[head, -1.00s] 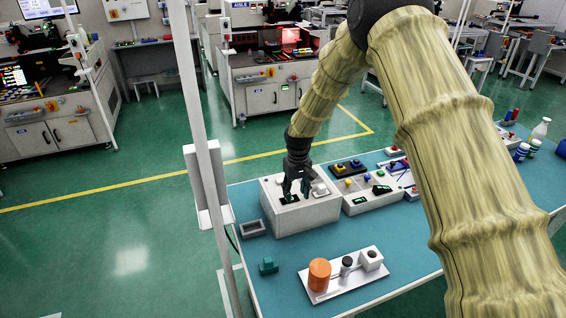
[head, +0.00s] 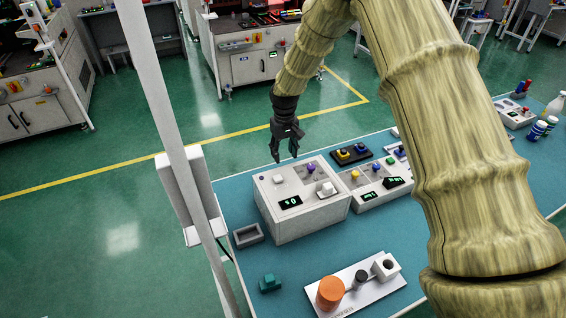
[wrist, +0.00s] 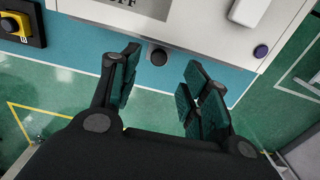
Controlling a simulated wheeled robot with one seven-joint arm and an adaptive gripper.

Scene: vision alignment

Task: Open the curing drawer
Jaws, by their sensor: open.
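The white box unit (head: 300,222) stands on the blue-green table (head: 398,257). Its top carries a green-lit display, a white block and a purple knob; no open drawer shows. In the wrist view the edge of a pale unit (wrist: 215,42) crosses the top, with a purple button on it. A round black knob (wrist: 158,56) sticks out from that edge. My gripper (head: 287,160) is open and empty, up behind the far edge of the box. In the wrist view my gripper (wrist: 163,62) has the knob between its fingertips in the picture; contact cannot be told.
A second control panel (head: 378,188) and a black button box (head: 350,154) stand right of the box. A grey tray (head: 248,235), a green block (head: 270,284) and a white fixture with an orange cylinder (head: 330,292) lie nearer. A pale post (head: 165,130) rises at left.

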